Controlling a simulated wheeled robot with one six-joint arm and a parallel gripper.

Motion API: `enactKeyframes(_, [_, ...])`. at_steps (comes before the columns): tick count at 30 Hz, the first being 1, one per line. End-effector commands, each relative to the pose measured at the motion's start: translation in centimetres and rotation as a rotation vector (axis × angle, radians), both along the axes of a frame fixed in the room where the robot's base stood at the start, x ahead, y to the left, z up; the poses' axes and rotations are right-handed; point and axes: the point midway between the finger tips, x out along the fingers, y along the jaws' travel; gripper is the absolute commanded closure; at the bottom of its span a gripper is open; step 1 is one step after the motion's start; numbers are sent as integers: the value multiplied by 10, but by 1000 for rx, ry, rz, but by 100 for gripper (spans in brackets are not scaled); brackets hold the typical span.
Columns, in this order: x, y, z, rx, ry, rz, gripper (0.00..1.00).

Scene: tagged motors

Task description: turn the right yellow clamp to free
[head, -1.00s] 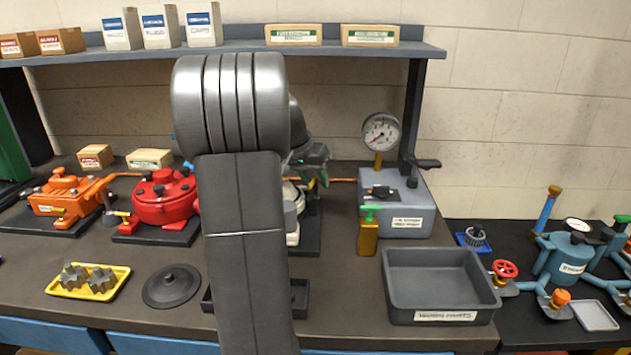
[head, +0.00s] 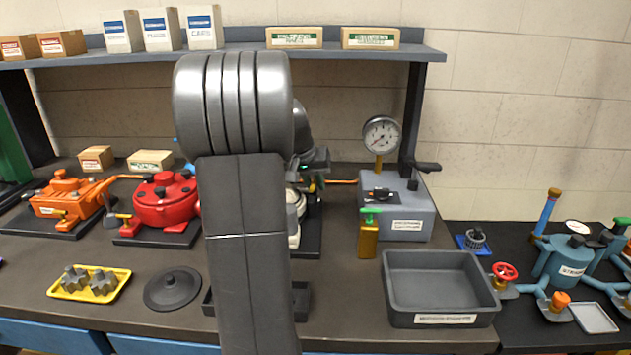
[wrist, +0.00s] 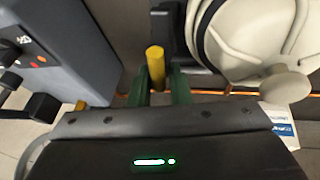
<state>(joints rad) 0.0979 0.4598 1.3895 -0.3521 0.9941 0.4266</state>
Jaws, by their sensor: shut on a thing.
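The yellow clamp (wrist: 156,62) shows in the wrist view as a short yellow bar with a rounded end. My gripper (wrist: 161,88) has its green fingers shut on it, one on either side. The cream motor (wrist: 245,38) is just right of the clamp in the wrist view. In the head view only a slice of that motor (head: 296,205) shows, beside my arm. My gripper (head: 318,172) is partly visible there, above the motor's right side. My arm hides the clamp in the head view, and which stop it points to cannot be told.
A grey box with a gauge (head: 398,208) stands right of the motor, with a gold bottle (head: 369,238) before it. A grey tray (head: 440,318) lies at front right. A red motor (head: 163,203) and an orange motor (head: 67,202) stand left. A shelf (head: 350,50) runs above.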

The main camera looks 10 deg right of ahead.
Motion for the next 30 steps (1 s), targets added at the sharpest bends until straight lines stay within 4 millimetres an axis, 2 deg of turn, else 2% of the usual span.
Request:
enactKeyframes(7, [0, 2, 1, -1, 2, 136, 100])
enactKeyframes(17, [0, 2, 0, -1, 1, 150, 100])
enactKeyframes(18, [0, 2, 0, -2, 1, 150, 81])
enactKeyframes(20, [0, 2, 0, -2, 1, 150, 69])
enactKeyframes(30, [0, 3, 2, -1, 0, 150, 67])
